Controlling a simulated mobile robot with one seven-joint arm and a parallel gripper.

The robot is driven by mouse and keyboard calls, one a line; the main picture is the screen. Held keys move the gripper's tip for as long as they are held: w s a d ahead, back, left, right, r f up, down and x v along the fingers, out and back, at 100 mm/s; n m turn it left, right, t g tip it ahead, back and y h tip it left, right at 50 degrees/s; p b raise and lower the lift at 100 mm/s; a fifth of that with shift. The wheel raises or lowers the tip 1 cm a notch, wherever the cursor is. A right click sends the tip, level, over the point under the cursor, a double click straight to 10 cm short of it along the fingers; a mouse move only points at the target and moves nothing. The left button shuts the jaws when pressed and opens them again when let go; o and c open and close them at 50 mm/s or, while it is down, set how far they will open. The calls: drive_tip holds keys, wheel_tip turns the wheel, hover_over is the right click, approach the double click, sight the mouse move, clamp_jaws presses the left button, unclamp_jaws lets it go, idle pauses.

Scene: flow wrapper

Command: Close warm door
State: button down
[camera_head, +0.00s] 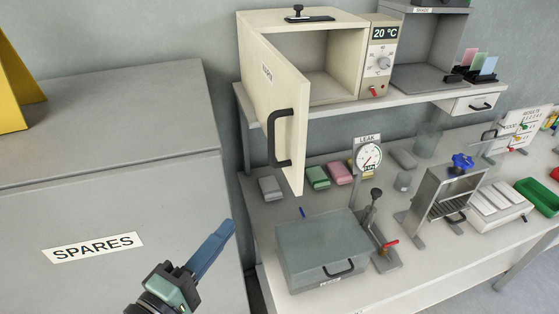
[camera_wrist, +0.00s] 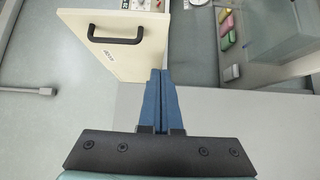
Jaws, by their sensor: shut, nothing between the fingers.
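The warm cabinet (camera_head: 352,50) is a cream box on the raised shelf, with a 20 °C display. Its cream door (camera_head: 276,98) stands open on its left side, swung out toward me, and the inside shows empty. The door has a black bar handle (camera_head: 280,138). My gripper (camera_head: 229,226) has blue fingers pressed together with nothing between them. It is low and left of the door, in front of the spares cabinet. In the wrist view the fingers (camera_wrist: 162,74) point toward the door (camera_wrist: 121,47), whose handle (camera_wrist: 115,40) is left of them. Contact with the door cannot be told.
A grey spares cabinet (camera_head: 110,195) fills the left. Below the shelf (camera_head: 345,101), the bench holds a clear-lidded box (camera_head: 322,245), a leak gauge (camera_head: 368,156), and coloured blocks (camera_head: 340,172). A black knobbed piece (camera_head: 297,14) sits on top of the warm cabinet.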

drive_tip(key=p, duration=0.4)
approach(288, 177)
drive_tip(key=w+a, duration=0.1)
drive_tip(key=w, duration=0.3)
drive_tip(key=shift+w+d+r+p, duration=0.1)
drive_tip(key=shift+w+d+p, duration=0.15)
drive_tip(key=shift+d, duration=0.3)
drive_tip(key=shift+w+d+f+p, duration=0.15)
drive_tip(key=shift+d+p, duration=0.1)
drive_tip(key=shift+d, duration=0.35)
drive_tip(key=shift+w+d+r+p, duration=0.15)
drive_tip(key=shift+w+d+p, duration=0.1)
drive_tip(key=shift+d, duration=0.3)
drive_tip(key=shift+s, duration=0.1)
